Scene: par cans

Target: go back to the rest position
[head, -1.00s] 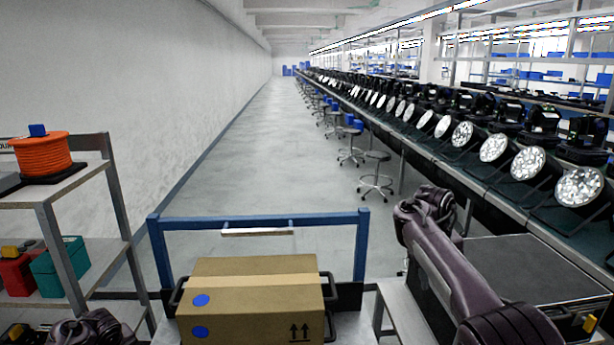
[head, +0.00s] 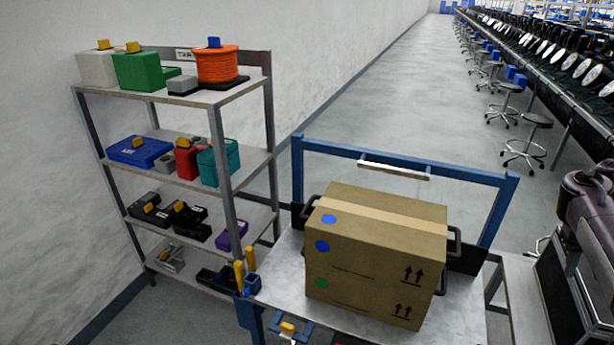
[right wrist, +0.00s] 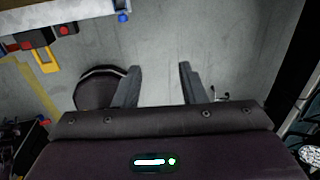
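My right gripper (right wrist: 160,82) shows in the right wrist view with its two fingers apart and nothing between them. Grey floor lies beyond the fingertips. In the head view only part of my right arm shows at the right edge, and its fingers cannot be made out. My left gripper is not in view.
A shelf rack (head: 222,150) with several bins and devices stands left, an orange cable spool (head: 217,64) on top. Stools (head: 526,140) and a long bench of lamps line the right. The aisle floor (head: 400,110) is clear. A round dark seat (right wrist: 100,90) shows near the right fingers.

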